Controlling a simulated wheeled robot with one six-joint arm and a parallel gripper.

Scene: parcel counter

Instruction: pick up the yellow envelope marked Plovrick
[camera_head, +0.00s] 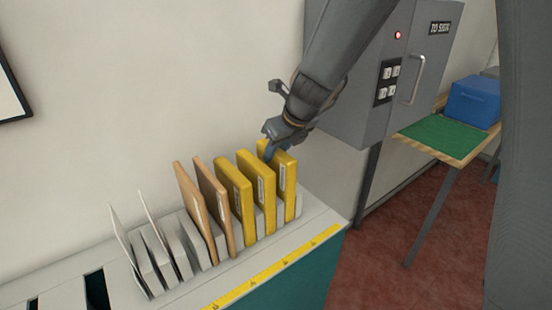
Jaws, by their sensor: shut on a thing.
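Three yellow envelopes stand upright in a slotted rack (208,254) on the counter. They are the left yellow envelope (236,206), the middle yellow envelope (258,196) and the right yellow envelope (288,184). Each has a pale label on its edge, too small to read, so I cannot tell which is marked Plovrick. My gripper (271,150) is at the top of the right yellow envelope and shut on it. That envelope still stands in line with the others, its lower end at the rack. My fingertips partly cover its upper left corner.
Two brown envelopes (190,206) and thin white ones (127,245) stand left of the yellow ones. A yellow measuring strip (275,266) runs along the counter's front edge. A grey cabinet (350,90) hangs close to the right of my arm. A blue box (473,103) sits on a side table.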

